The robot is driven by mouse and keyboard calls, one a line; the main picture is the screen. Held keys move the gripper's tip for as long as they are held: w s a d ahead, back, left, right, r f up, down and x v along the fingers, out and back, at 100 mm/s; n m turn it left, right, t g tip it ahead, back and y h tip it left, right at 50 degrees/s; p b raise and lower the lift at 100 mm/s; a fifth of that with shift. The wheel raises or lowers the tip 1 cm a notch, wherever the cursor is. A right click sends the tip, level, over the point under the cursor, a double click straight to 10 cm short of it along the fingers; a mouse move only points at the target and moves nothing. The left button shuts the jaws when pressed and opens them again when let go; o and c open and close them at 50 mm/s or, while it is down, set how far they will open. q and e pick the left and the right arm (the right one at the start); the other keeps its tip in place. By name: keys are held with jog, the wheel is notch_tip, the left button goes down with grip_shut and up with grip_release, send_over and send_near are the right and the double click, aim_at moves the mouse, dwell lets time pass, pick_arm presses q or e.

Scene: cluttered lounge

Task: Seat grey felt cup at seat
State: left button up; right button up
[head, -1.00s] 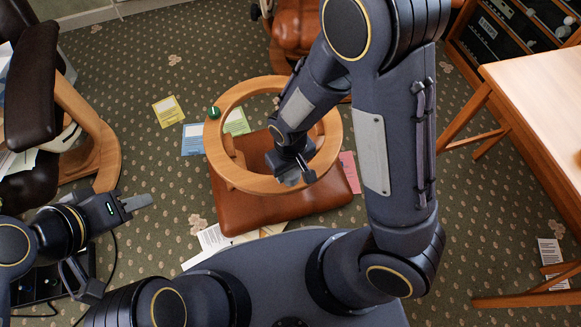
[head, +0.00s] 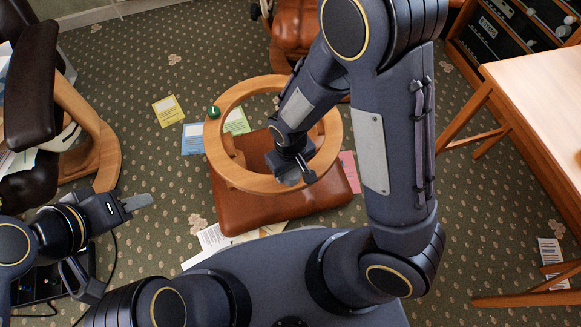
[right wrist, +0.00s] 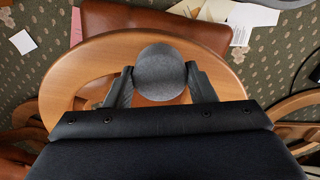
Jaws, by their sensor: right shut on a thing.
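The grey felt cup (right wrist: 160,72) shows in the right wrist view as a round grey disc between the two fingers of my right gripper (right wrist: 160,80). In the head view this gripper (head: 290,175) is over the lower right part of a wooden ring (head: 235,176), and it mostly hides the cup. The ring stands above a brown leather cushion (head: 245,212); it also shows in the right wrist view (right wrist: 62,85). I cannot tell whether the cup touches the wood, nor pick out the seat. My left gripper (head: 138,202) hangs empty over the carpet, its jaw opening unclear.
A small green round object (head: 214,112) is at the ring's left rim. Yellow (head: 167,111), blue (head: 193,139) and pink (head: 348,171) cards lie around. A leather chair (head: 85,130) is left, a wooden table (head: 530,95) right.

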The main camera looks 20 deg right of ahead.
jog(key=shift+f+b, duration=1.1)
jog(key=shift+f, duration=0.35)
jog(key=o, duration=1)
jog(key=shift+r, duration=0.15)
notch_tip(320, 180, up, 8)
jog(key=p, duration=0.4)
jog(key=shift+f, duration=0.2)
